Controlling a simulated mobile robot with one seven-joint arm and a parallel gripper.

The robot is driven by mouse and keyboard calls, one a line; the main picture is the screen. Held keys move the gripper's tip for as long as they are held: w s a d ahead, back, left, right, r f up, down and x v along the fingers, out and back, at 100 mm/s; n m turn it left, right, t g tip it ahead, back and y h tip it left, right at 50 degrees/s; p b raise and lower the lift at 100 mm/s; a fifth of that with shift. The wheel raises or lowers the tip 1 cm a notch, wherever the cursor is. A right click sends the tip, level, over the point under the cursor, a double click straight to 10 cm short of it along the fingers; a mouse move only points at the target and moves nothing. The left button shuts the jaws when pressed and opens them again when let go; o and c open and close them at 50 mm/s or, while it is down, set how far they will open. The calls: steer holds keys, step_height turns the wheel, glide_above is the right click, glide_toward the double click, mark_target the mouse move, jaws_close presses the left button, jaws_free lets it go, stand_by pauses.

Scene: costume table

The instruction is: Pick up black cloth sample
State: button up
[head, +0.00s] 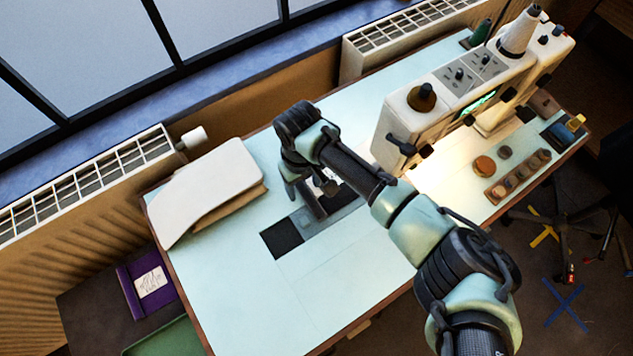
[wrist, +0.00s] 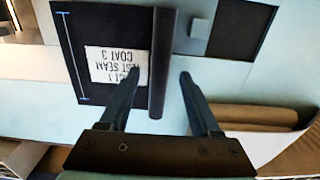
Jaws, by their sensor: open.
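The black cloth sample (wrist: 75,35) lies flat in the wrist view, with a white label reading in part "TEST SEAM COAT 3" and a blue line along its left side. A dark, raised, roll-like edge (wrist: 168,45) runs along its right side. My gripper (wrist: 158,75) is open, with one fingertip on each side of that edge; the left finger overlaps the label. I cannot tell whether the fingers touch the edge. In the head view my gripper (head: 310,189) points down at the table, and my arm partly hides the cloth (head: 345,197).
A second dark square (head: 283,238) lies nearby on the pale table (head: 330,285). White pattern pieces (head: 205,190) lie at the left. A sewing machine (head: 440,105) stands at the right, near a wooden button tray (head: 517,178). The table's front left is clear.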

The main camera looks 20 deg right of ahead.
steer(key=shift+f, duration=0.3)
jaws_close()
steer(key=shift+r, duration=0.1)
